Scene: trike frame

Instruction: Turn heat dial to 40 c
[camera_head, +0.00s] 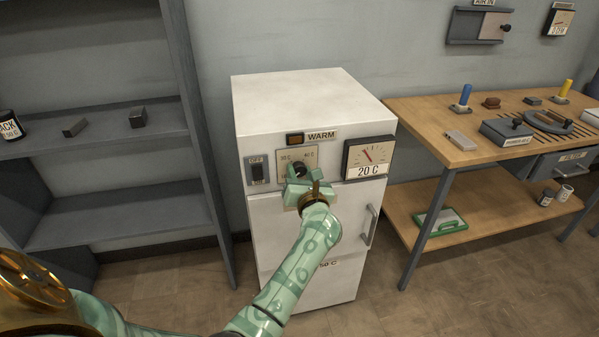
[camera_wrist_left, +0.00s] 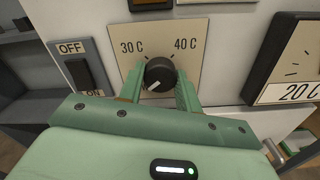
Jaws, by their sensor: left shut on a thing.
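The heat dial (camera_wrist_left: 160,70) is a round black knob on a beige plate (camera_wrist_left: 186,35) marked 30 C at upper left and 40 C at upper right. A white mark shows on the dial's lower left, away from both labels. My left gripper (camera_wrist_left: 161,82) is shut on the dial, with one green finger on each side. In the head view the left gripper (camera_head: 300,176) reaches the upper front of the white cabinet (camera_head: 310,100) and partly covers the dial. The lower part of the plate is hidden by the gripper. My right gripper is not in view.
An OFF/ON switch (camera_wrist_left: 79,75) is left of the dial. A gauge (camera_head: 369,156) reading 20 C is on the right. A WARM sign (camera_head: 321,135) and amber lamp (camera_head: 295,139) sit above. A wooden bench (camera_head: 430,108) stands right, a grey shelf (camera_head: 100,150) left.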

